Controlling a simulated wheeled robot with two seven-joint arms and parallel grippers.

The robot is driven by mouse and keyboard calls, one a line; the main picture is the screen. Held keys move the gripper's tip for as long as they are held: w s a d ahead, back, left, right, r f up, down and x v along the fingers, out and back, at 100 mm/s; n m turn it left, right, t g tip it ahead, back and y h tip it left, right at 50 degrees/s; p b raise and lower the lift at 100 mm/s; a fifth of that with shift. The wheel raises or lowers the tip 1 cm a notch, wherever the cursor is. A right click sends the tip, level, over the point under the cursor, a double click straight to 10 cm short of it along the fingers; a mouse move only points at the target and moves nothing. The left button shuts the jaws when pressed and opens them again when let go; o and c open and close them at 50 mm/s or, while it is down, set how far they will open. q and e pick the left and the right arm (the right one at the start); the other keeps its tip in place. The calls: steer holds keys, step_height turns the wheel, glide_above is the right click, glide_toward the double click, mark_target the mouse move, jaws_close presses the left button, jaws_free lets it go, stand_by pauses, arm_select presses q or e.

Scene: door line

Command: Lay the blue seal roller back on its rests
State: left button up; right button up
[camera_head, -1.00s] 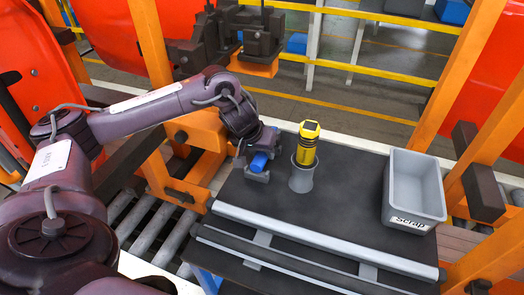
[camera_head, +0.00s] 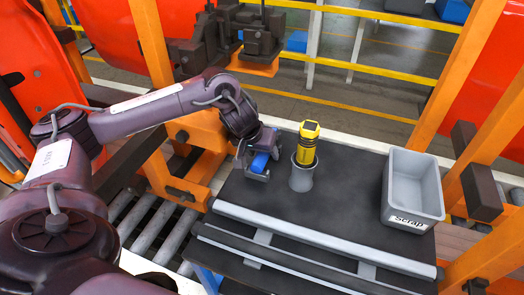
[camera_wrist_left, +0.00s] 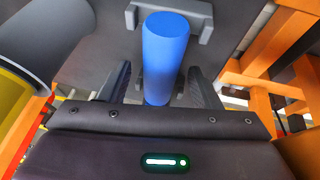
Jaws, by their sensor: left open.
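The blue seal roller (camera_head: 260,162) lies near the far left edge of the dark bench top, left of the grey cup. In the left wrist view the roller (camera_wrist_left: 165,50) runs away from me between the raised prongs of a grey rest (camera_wrist_left: 203,28). The other rest is mostly hidden by the roller and my gripper. My left gripper (camera_wrist_left: 158,90) is open, with one finger on each side of the roller's near end and gaps showing beside it. In the head view my left gripper (camera_head: 251,158) is partly hidden at the roller. My right gripper is out of view.
A grey cup (camera_head: 301,178) holding a yellow and black tool (camera_head: 307,144) stands close right of the roller. A grey scrap bin (camera_head: 414,188) is at the bench's right. Orange frame posts flank the bench. The bench middle (camera_head: 345,195) is clear.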

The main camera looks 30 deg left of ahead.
arm_select(q)
steer(key=b+v, duration=0.1)
steer(key=v, duration=0.6)
steer(key=shift+s+r, duration=0.15)
steer(key=shift+r, duration=0.25)
steer(key=shift+r, duration=0.1)
